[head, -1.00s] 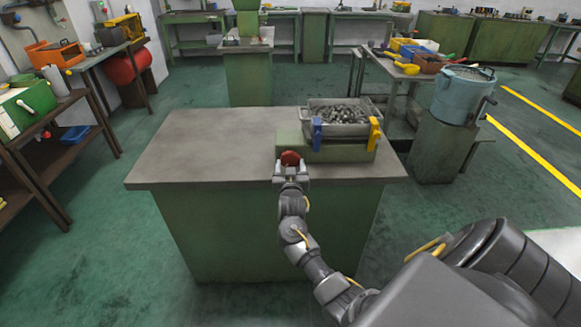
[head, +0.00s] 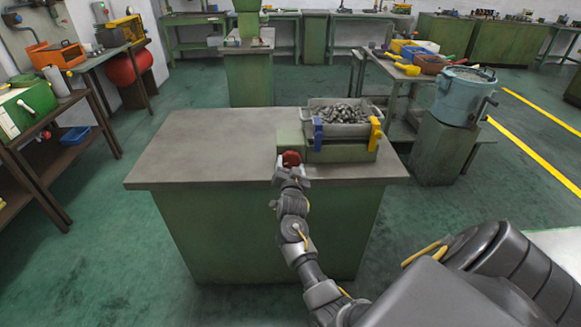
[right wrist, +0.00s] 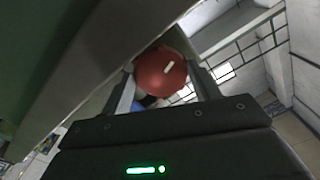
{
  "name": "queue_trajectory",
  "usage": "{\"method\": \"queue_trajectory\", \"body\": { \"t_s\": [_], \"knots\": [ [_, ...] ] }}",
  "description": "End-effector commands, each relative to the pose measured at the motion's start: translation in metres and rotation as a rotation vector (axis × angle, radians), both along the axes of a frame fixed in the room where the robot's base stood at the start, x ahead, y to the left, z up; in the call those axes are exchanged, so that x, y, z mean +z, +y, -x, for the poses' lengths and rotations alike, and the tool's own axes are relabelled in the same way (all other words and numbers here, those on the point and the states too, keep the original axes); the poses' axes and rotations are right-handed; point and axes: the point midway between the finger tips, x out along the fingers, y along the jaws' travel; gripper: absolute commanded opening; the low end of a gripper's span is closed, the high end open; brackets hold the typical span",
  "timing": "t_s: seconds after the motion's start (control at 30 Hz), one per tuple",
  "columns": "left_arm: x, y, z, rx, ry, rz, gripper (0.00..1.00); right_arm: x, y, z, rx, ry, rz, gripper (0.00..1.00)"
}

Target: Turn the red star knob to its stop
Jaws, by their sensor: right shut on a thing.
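The red star knob (head: 291,158) sits on the front of the green machine block (head: 318,150) on the workbench. In the right wrist view the red knob (right wrist: 161,72) shows a white mark slanting up to the right. My right gripper (head: 290,170) is shut on the knob, one finger on each side of it, and the wrist is rolled. In the right wrist view the gripper (right wrist: 163,85) frames the knob closely. My left gripper is not in view.
The left part of the bench top (head: 205,145) is clear. A blue bucket (head: 462,95) stands at the right.

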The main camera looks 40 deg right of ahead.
Motion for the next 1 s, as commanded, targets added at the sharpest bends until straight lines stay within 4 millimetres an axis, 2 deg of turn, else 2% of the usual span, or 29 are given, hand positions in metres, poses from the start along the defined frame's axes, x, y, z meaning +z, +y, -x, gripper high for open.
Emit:
{"method": "queue_trajectory", "body": {
  "t_s": [0.3, 0.33, 0.5, 0.83, 1.0],
  "knots": [
    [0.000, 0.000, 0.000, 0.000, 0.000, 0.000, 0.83, -0.001, 0.000, 0.000, 0.001, 0.001, -0.002, 0.38],
    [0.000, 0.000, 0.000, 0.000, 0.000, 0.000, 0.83, -0.001, 0.000, 0.000, 0.001, 0.001, -0.002, 0.62],
    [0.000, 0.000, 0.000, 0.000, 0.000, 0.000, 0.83, -0.001, 0.000, 0.000, 0.001, 0.001, -0.002, 0.83],
    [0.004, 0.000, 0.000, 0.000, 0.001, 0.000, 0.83, 0.001, 0.003, 0.003, 0.001, 0.001, -0.002, 0.83],
    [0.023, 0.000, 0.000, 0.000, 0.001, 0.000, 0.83, 0.005, 0.018, 0.022, 0.001, 0.003, -0.003, 0.83]
  ]
}}
